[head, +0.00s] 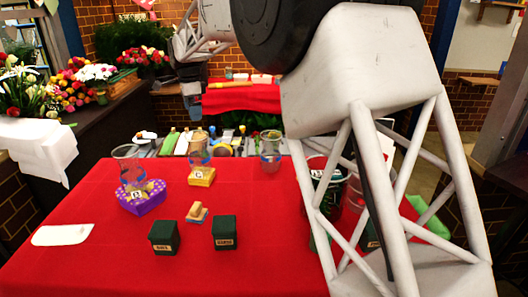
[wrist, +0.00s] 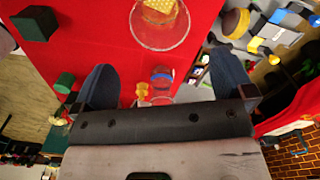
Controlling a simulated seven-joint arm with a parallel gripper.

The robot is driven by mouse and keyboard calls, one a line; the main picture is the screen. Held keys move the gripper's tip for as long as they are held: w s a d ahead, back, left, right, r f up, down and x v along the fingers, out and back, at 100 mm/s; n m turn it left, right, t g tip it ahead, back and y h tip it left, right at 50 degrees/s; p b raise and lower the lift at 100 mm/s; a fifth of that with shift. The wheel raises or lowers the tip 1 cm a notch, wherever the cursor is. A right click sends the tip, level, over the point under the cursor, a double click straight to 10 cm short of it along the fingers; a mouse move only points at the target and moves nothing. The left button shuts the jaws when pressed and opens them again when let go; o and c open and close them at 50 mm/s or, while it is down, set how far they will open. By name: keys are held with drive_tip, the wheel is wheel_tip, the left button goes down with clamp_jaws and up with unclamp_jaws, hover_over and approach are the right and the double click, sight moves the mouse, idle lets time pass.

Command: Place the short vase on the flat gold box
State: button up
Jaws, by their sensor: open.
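A clear glass vase (head: 199,157), taken to be the short vase, lines up with the small gold box (head: 201,177) marked C on the red table. It appears to stand on the box. In the wrist view a round glass rim (wrist: 160,48) surrounds a gold patch, probably the gold box (wrist: 160,10) seen through the glass. My gripper (wrist: 160,65) is open, its two dark fingers wide apart with nothing held. In the head view my gripper (head: 194,108) hangs above and beyond the vase, small and partly unclear.
A taller glass (head: 127,157) stands on a purple heart-shaped box (head: 142,197) at left. Another glass (head: 270,160) is near the back edge. Two dark green boxes (head: 165,237) (head: 225,232) and a small wooden piece (head: 197,211) sit in front. My arm hides much of the right side.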

drive_tip(key=s+d+r+n+t, duration=0.1)
drive_tip(key=s+d+r+n, duration=0.15)
drive_tip(key=s+d, duration=0.85)
drive_tip(key=s+d+r+n, duration=0.2)
drive_tip(key=s+d+n, duration=0.2)
drive_tip(key=s+d, duration=0.75)
drive_tip(key=s+d+f+n, duration=0.2)
drive_tip(key=s+d+f, duration=0.2)
drive_tip(key=s, duration=0.5)
drive_tip(key=s+d+f+n+t, duration=0.1)
drive_tip(key=s+d+f+n, duration=0.1)
drive_tip(key=s+d+f, duration=0.2)
drive_tip(key=s+d+f+n, duration=0.3)
drive_tip(key=s+d, duration=0.6)
drive_tip(key=s, duration=0.7)
drive_tip(key=shift+d+f+t, duration=0.2)
drive_tip(key=shift+f+t, duration=0.1)
drive_tip(key=shift+f, duration=0.35)
drive_tip(key=shift+w, duration=0.1)
drive_tip(key=shift+c, duration=0.2)
idle(1.6)
